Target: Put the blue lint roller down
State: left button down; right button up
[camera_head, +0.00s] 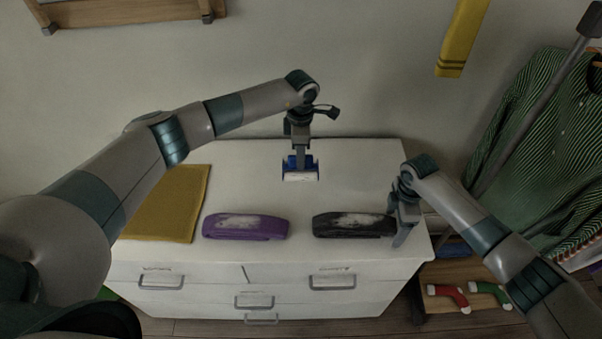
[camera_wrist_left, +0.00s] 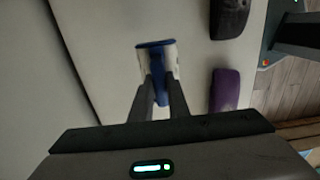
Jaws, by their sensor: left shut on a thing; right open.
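The blue lint roller (camera_head: 300,176) has a white roll and blue ends. It is at the back middle of the white dresser top (camera_head: 255,180). My left gripper (camera_head: 301,158) points down and is shut on it. In the left wrist view the lint roller (camera_wrist_left: 157,47) shows between the fingertips of my left gripper (camera_wrist_left: 160,85). I cannot tell whether the roller touches the dresser top. My right gripper (camera_head: 397,232) is open at the right edge of the dresser, beside the black folded item.
A purple folded item (camera_head: 245,227) and a black folded item (camera_head: 350,225) with pale fuzz lie along the dresser's front. A mustard cloth (camera_head: 172,205) lies at left. A green striped shirt (camera_head: 540,130) hangs at right. The dresser top around the roller is clear.

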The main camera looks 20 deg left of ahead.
pick_arm(q)
jog(key=shift+f, duration=1.45)
jog(key=shift+f, duration=1.9)
jog(key=c, duration=1.7)
grip_release()
jog(key=shift+f, duration=0.1)
notch_tip(320, 180, up, 12)
jog(key=shift+r, duration=0.15)
